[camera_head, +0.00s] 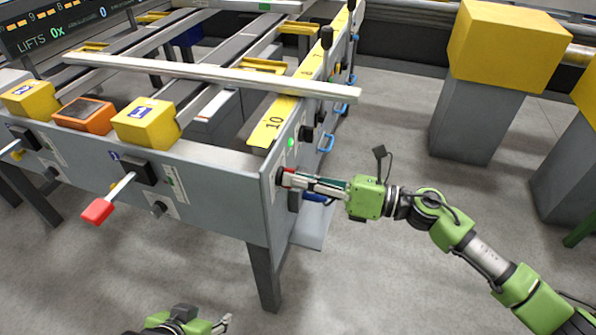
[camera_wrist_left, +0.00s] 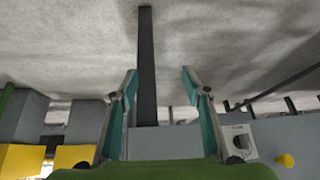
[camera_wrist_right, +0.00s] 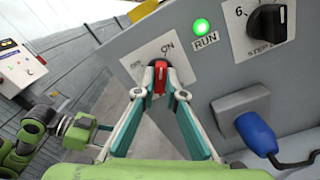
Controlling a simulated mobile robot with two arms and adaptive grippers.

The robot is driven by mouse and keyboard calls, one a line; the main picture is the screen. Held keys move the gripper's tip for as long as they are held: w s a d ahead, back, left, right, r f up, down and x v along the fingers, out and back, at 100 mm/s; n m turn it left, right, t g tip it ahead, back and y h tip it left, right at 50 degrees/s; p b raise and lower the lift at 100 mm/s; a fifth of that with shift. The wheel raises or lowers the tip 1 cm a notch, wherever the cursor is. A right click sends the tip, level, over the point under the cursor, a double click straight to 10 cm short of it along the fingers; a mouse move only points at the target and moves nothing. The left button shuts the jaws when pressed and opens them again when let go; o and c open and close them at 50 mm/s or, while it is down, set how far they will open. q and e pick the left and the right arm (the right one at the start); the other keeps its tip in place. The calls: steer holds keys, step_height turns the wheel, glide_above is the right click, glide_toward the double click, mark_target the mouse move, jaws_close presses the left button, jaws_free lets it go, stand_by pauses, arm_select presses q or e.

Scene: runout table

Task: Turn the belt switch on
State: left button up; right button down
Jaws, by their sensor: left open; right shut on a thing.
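The belt switch is a red knob (camera_wrist_right: 160,75) on a white plate marked ON, with a second, partly blurred label to its left, in the right wrist view. Its upper end points up toward ON. My right gripper (camera_wrist_right: 159,94) is shut on the red knob, a fingertip on each side. In the head view, my right gripper (camera_head: 284,178) meets the side panel of the table (camera_head: 271,205); the knob is mostly hidden there. My left gripper (camera_head: 222,324) is at the bottom edge of the head view. In the left wrist view, my left gripper (camera_wrist_left: 157,80) is open and empty.
A green RUN light (camera_wrist_right: 201,27) is lit beside the switch. A black step dial (camera_wrist_right: 268,21) and a blue plug (camera_wrist_right: 255,132) are near it. A red-tipped lever (camera_head: 98,210) sticks out from the table's front. Yellow-topped grey posts (camera_head: 470,110) stand right.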

arm_select(q)
steer(key=s+a+g+p, duration=0.1)
steer(key=s+g, duration=0.1)
steer(key=s, duration=0.3)
steer(key=shift+s+a+g+y+p, duration=0.3)
steer(key=shift+s+a+p, duration=0.05)
steer(key=shift+s+p, duration=0.05)
arm_select(e)
steer(key=m, duration=0.2)
steer(key=shift+w+r+m, duration=0.1)
steer(key=shift+m, duration=0.2)
steer(key=c, duration=2.1)
jaws_free()
steer(key=shift+d, duration=0.1)
steer(key=v, duration=1.2)
